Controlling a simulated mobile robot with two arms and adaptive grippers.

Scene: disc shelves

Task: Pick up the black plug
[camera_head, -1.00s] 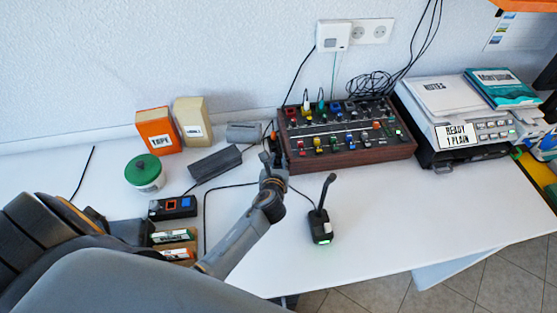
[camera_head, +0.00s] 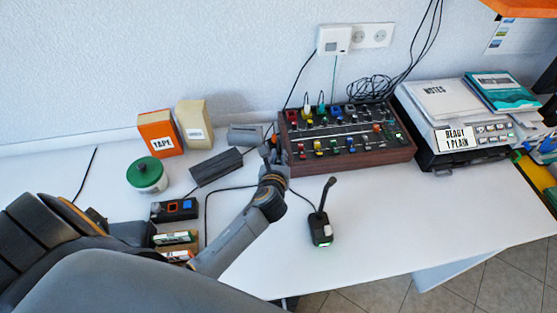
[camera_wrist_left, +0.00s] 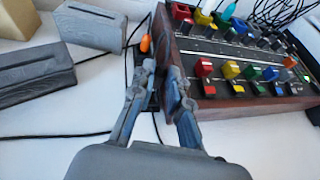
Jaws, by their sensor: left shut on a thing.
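My left gripper (camera_head: 271,150) is at the left end of the wooden mixer box (camera_head: 345,160), low over the white table. In the left wrist view its fingers (camera_wrist_left: 162,76) point away from me, with a narrow gap at the tips beside the mixer's wooden side (camera_wrist_left: 225,118). They are shut on a small dark thing, most likely the black plug, which is mostly hidden between them. A black cable (camera_wrist_left: 50,136) runs from the left to behind the fingers. My right gripper does not show.
A dark grey block (camera_head: 216,167), a grey box (camera_head: 245,134) and a green-lidded jar (camera_head: 147,175) stand left of the gripper. A small black microphone (camera_head: 320,228) stands to the right. Cables lie around the mixer.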

